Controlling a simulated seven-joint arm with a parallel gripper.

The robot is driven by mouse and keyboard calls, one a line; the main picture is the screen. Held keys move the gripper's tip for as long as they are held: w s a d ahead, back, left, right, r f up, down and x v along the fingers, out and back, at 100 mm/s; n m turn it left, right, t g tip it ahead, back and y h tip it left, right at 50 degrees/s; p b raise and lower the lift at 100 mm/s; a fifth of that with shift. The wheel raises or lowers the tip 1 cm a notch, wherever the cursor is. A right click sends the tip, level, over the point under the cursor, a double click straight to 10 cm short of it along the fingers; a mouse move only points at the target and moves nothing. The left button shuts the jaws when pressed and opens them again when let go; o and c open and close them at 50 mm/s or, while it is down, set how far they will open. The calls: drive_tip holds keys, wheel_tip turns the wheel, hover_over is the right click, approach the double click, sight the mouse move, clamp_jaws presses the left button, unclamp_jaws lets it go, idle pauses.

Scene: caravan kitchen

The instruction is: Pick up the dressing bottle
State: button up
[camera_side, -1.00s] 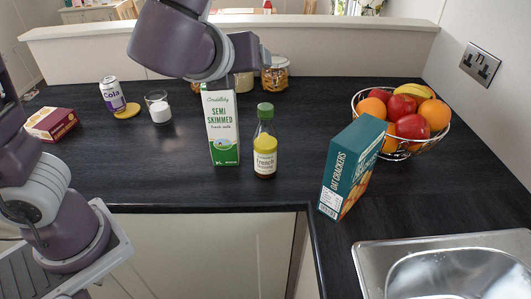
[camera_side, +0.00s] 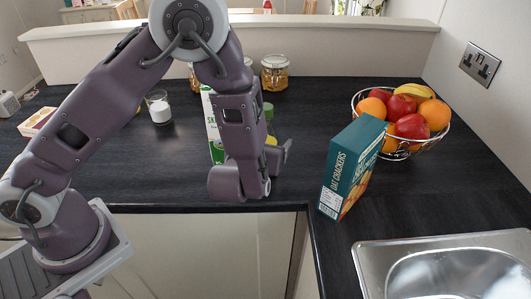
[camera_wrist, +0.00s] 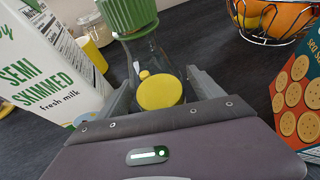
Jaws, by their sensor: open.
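The dressing bottle stands upright on the dark worktop. In the side view its green cap (camera_side: 268,111) and a bit of yellow show, and my wrist hides the rest. In the wrist view its green cap (camera_wrist: 128,14) and clear neck rise above the yellow dressing. My gripper (camera_wrist: 165,88) is open, with a finger on each side of the bottle; I cannot tell whether either touches it. In the side view, only one finger of my gripper (camera_side: 284,150) shows clearly, beside the bottle.
A milk carton (camera_side: 214,130) stands close left of the bottle. An oat crackers box (camera_side: 350,168) stands to the right, before a wire fruit bowl (camera_side: 443,130). Jars (camera_side: 275,74) and a glass (camera_side: 158,107) stand behind. The sink (camera_side: 375,250) is front right.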

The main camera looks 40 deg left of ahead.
drive_tip(key=shift+w+a+f, duration=0.2)
drive_tip(key=shift+w, duration=0.25)
clamp_jaws()
